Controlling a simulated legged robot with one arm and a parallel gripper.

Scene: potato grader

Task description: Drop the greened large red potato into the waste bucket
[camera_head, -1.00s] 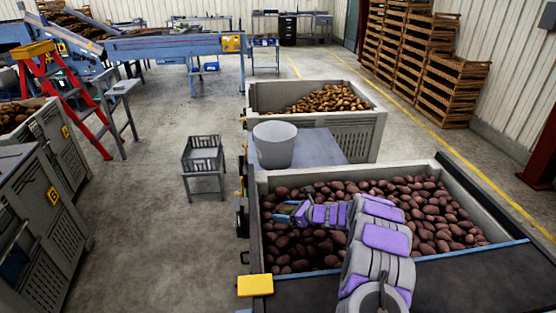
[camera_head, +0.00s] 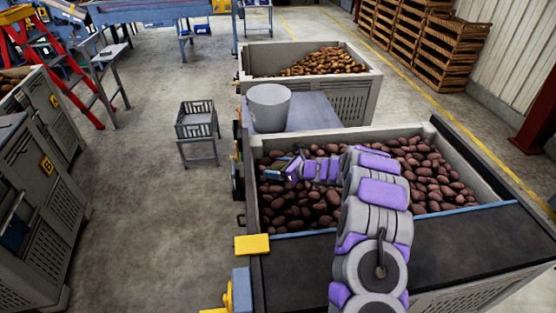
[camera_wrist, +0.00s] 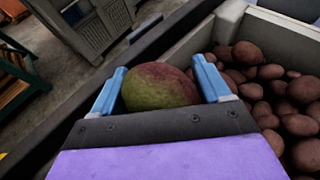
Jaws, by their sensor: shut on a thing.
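A large red potato with a green patch (camera_wrist: 158,88) sits between the two blue fingers of my gripper (camera_wrist: 160,90) in the wrist view. The gripper is shut on it. In the head view my gripper (camera_head: 281,172) is over the left part of a grey crate full of red potatoes (camera_head: 490,178); the held potato is too small to make out there. The grey waste bucket (camera_head: 269,108) stands upright on a grey-blue table behind this crate, beyond my gripper and slightly left. The inside of the bucket is mostly hidden.
A second crate (camera_head: 352,100) with lighter potatoes stands behind the bucket. A black basket on a stand (camera_head: 197,130) is at the left, with free floor around it. A dark belt (camera_head: 450,243) with a yellow block (camera_head: 252,244) lies in front.

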